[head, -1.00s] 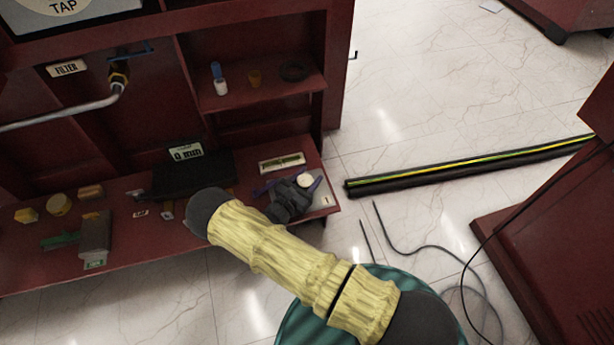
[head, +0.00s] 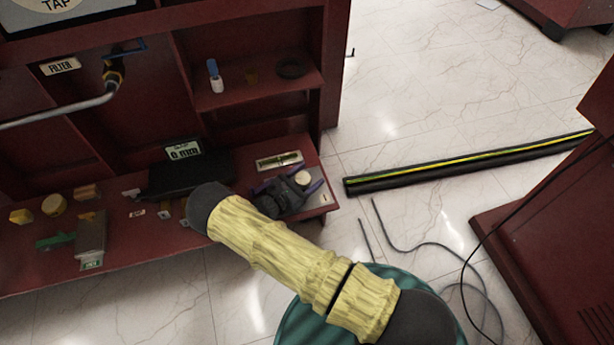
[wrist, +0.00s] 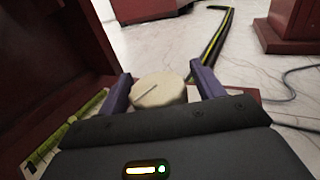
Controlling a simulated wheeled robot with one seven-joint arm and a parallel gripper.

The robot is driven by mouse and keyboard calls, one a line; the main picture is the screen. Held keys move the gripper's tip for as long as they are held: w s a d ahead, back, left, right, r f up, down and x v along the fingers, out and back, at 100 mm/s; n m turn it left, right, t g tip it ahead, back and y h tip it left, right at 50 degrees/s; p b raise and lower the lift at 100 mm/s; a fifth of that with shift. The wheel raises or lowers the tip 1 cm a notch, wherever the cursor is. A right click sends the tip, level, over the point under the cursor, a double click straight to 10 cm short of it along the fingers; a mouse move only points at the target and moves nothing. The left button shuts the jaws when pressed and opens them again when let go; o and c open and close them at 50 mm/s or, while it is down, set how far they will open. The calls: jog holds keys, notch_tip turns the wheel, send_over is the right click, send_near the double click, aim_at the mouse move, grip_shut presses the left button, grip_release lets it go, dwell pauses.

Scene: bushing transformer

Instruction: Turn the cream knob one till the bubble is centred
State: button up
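The cream knob (head: 302,178) is a round disc at the right end of the red bench, and in the wrist view (wrist: 158,92) it has a line marked across its top. My gripper (wrist: 161,74) has its two purple fingers apart, one on each side of the knob. A gap shows on the right; the left finger looks close, and contact cannot be told. In the head view my gripper (head: 290,186) is low over the bench. The level vial (head: 280,160), yellow-green in a pale frame, lies behind the knob; its bubble is too small to read.
A black box with a "0 mm" display (head: 184,150) stands left of the vial. The bench (head: 130,235) also bears yellow and grey parts at its left. A shelf (head: 255,92) above holds a blue-and-white bottle (head: 215,78) and a black ring (head: 293,69). A striped black bar (head: 460,162) lies on the floor.

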jog(key=shift+a, duration=0.1)
jog(key=shift+s+a+r, duration=0.1)
jog(key=shift+s+a, duration=0.1)
jog(key=shift+a, duration=0.05)
jog(key=p+v, duration=0.5)
jog(key=v, duration=1.1)
jog(key=shift+s+a, duration=0.15)
jog(key=shift+s, duration=0.15)
